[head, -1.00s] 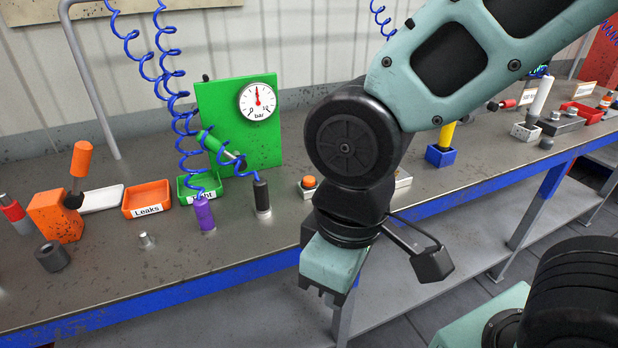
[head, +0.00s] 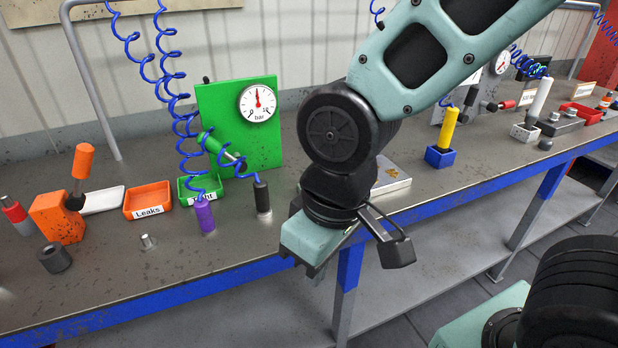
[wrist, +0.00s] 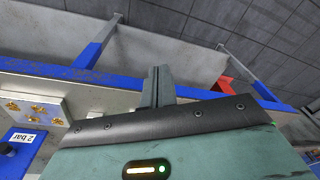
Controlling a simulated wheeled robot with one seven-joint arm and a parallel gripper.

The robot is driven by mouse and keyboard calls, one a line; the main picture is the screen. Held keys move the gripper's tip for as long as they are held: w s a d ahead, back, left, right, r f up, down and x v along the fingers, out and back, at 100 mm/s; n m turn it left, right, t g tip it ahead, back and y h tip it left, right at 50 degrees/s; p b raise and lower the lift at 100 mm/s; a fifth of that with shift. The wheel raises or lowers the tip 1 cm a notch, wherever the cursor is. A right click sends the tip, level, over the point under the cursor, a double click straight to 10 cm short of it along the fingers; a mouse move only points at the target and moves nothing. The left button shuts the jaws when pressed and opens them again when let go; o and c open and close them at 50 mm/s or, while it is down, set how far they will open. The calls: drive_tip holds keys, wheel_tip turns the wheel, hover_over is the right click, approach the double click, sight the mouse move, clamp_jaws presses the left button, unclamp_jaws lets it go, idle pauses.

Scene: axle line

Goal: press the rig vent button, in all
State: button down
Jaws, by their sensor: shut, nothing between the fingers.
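My gripper (head: 312,270) hangs in front of the bench's front edge in the head view, pointing down and left. In the wrist view its fingers (wrist: 158,82) are together with nothing between them. I cannot make out a vent button now; my arm covers that part of the bench. A pale box (head: 391,179) shows partly to the right of my wrist. The green panel (head: 220,105) with a round bar gauge (head: 257,103) stands at the back of the bench, left of my arm.
The bench (head: 160,275) holds an orange Leaks tray (head: 147,196), a purple cylinder (head: 204,216), a black cylinder (head: 262,196) and a yellow cylinder (head: 447,128) in a blue block. Blue coiled hoses hang at left. A plate with gold fittings (wrist: 33,112) shows in the wrist view.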

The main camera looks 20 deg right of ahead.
drive_tip(key=w+d+r+m+t+y+p, duration=0.1)
drive_tip(key=w+d+m+t+p, duration=0.15)
drive_tip(key=w+m, duration=0.9)
drive_tip(key=w+d+m+t+p, duration=0.1)
drive_tip(key=w+d+t, duration=0.2)
drive_tip(key=w, duration=0.7)
drive_tip(key=w+d+m+t+h+p, duration=0.1)
drive_tip(key=w+d+t+p, duration=0.1)
drive_tip(key=w+d, duration=0.5)
drive_tip(key=w+t, duration=0.1)
drive_tip(key=w, duration=0.2)
drive_tip(key=shift+d+r, duration=0.15)
drive_tip(key=shift+r, duration=0.15)
drive_tip(key=shift+s+f, duration=0.1)
wheel_tip(320, 180, down, 9)
drive_tip(key=b, duration=0.6)
drive_tip(key=shift+r, duration=0.2)
drive_tip(key=shift+f+b, duration=0.1)
drive_tip(key=shift+b, duration=0.2)
drive_tip(key=shift+f+b, duration=0.3)
